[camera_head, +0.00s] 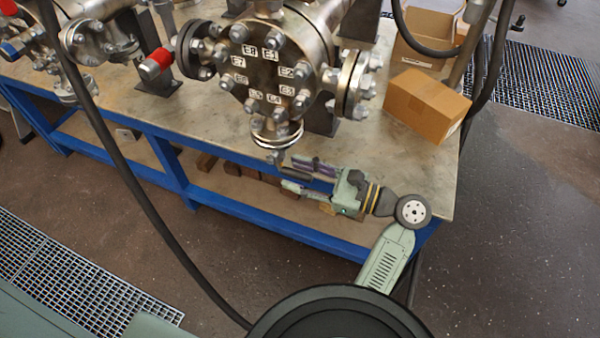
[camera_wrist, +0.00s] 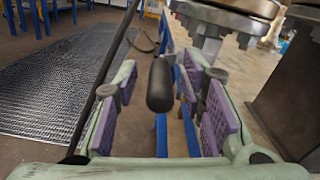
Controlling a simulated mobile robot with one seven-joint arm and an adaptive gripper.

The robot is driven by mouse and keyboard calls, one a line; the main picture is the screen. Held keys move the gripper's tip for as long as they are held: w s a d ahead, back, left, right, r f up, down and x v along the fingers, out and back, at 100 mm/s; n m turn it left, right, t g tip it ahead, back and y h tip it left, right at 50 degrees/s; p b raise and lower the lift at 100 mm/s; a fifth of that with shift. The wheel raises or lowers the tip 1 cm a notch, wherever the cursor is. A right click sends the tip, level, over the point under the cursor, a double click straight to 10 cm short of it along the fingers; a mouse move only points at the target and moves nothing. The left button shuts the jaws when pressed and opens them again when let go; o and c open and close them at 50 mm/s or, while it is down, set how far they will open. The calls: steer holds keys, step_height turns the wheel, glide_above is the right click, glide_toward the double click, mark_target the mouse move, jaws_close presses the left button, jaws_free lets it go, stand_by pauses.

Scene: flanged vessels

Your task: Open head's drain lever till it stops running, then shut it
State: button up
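The flanged vessel head (camera_head: 268,68), with a labelled bolted cover, stands on the workbench. Its bottom drain flange (camera_head: 277,131) faces the bench's front edge, with a small fitting (camera_head: 277,156) below it. The drain lever's black grip (camera_head: 297,174) sticks out to the right from there. In the wrist view the black grip (camera_wrist: 160,85) shows end-on between the purple finger pads, with gaps on both sides. My gripper (camera_head: 296,177), also in the wrist view (camera_wrist: 165,92), is open around the grip. No running liquid can be made out.
A closed cardboard box (camera_head: 426,105) and an open one (camera_head: 425,40) stand on the bench (camera_head: 400,165) at the right. A red-capped side fitting (camera_head: 155,64) is at the left. A black hose (camera_head: 120,150) crosses the head view. The bench's blue front rail (camera_head: 270,235) runs below my gripper.

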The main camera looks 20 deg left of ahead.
jaws_close()
stand_by(0.4)
stand_by(0.4)
